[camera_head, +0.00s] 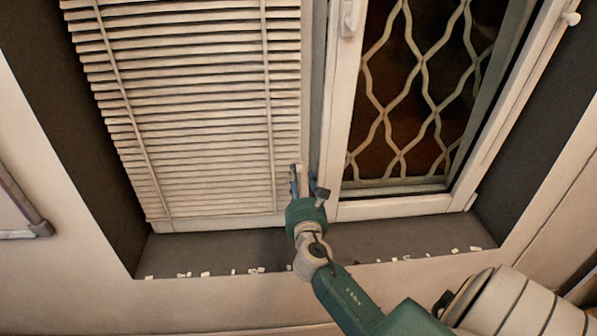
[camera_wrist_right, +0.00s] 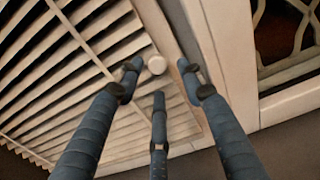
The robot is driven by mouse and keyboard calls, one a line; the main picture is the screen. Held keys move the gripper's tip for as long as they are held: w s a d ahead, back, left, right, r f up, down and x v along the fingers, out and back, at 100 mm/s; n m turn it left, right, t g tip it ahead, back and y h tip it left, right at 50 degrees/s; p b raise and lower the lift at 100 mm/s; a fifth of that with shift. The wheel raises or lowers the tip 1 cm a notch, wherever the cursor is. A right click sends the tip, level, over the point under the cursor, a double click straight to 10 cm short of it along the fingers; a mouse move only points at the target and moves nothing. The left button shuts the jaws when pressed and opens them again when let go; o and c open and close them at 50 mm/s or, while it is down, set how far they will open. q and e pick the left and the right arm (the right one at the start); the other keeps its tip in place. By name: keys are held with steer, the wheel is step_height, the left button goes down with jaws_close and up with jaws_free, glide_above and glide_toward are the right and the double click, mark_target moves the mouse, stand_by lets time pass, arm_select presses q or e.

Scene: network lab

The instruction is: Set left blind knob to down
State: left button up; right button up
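The left blind (camera_head: 190,110) is lowered over the left window, its slats running across. A small round pale knob (camera_wrist_right: 156,65) sits near the blind's right edge in the right wrist view; in the head view it is small and partly hidden by the fingers. My right gripper (camera_head: 304,175) is at the blind's lower right edge. In the right wrist view its three dark fingers (camera_wrist_right: 159,82) are spread apart around the knob's position, with gaps between the fingertips and the knob. I cannot tell the depth between them. My left gripper is not in view.
The right window (camera_head: 415,90) has a wavy grille and a white frame with a handle (camera_head: 349,18). A second round knob (camera_head: 571,18) is at the upper right. Small white bits (camera_head: 250,270) lie along the dark sill (camera_head: 210,250) below.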

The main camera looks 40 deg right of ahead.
steer(key=v, duration=0.7)
steer(key=shift+s+a, duration=0.1)
steer(key=s+a+f+m+g+y, duration=0.1)
steer(key=a+f+m+g+y, duration=0.15)
steer(key=f, duration=0.95)
steer(key=s+a+f+m+g+y, duration=0.1)
steer(key=s+a+f+m+y, duration=0.15)
steer(key=f, duration=0.95)
steer(key=s+a+f+m+g+y, duration=0.1)
steer(key=s+a+f+m+g, duration=0.2)
steer(key=f, duration=0.5)
steer(key=s+a+f+m+g+y, duration=0.1)
steer(key=s+a+f+m, duration=0.2)
steer(key=s+f, duration=0.4)
steer(key=s+a+f+m+g+y, duration=0.1)
steer(key=s+f+m, duration=0.4)
steer(key=s, duration=0.5)
steer(key=s+a+f+m+g+y, duration=0.1)
steer(key=s+a+f+m+g, duration=0.2)
steer(key=s+f+m, duration=0.2)
steer(key=s+a+f+m+g+y, duration=0.1)
steer(key=s+a+f+m+g, duration=0.1)
steer(key=s+f+m, duration=0.3)
steer(key=s+a+f, duration=0.1)
steer(key=s+f, duration=0.3)
steer(key=s, duration=0.7)
steer(key=shift+s+f+m, duration=0.25)
steer(key=shift+s+m, duration=0.05)
steer(key=shift+m, duration=0.1)
